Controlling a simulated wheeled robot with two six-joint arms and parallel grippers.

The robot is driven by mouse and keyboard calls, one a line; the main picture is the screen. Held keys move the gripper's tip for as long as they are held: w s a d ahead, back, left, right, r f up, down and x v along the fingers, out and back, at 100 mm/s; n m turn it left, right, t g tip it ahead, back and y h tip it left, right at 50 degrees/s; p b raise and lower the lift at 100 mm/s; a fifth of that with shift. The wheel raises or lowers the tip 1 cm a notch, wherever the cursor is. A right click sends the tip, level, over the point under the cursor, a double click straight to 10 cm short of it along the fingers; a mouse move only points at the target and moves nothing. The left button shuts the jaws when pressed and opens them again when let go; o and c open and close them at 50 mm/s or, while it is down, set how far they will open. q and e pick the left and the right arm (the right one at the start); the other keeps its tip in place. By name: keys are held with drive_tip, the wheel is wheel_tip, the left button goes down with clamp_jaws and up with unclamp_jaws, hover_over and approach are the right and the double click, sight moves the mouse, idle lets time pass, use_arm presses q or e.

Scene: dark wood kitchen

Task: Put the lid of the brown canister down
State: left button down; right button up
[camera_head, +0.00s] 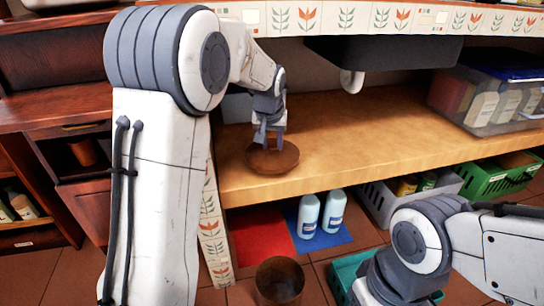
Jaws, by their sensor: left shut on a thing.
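The lid (284,160) is a round brown wooden disc near the left front of the wooden shelf. My left gripper (269,142) points down over it and is shut on its top. The lid looks level, at or just above the shelf surface; I cannot tell whether it touches. The brown canister (280,281) stands on the floor below, with its dark open top facing up. Its lower part is cut off by the picture's bottom edge. My right arm shows at the lower right, but its gripper is out of view.
The wooden shelf (370,135) is clear right of the lid, up to a clear bin (487,100). A dark sink basin hangs above with a white pipe (351,83). Below are two bottles (308,216) on a blue mat, a red mat (259,236) and crates (497,179).

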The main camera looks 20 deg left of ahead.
sight(272, 148)
use_arm(q)
wheel_tip(272, 148, down, 3)
drive_tip(key=shift+f+b, duration=0.15)
drive_tip(key=shift+b, duration=0.85)
drive_tip(key=c, duration=0.5)
unclamp_jaws()
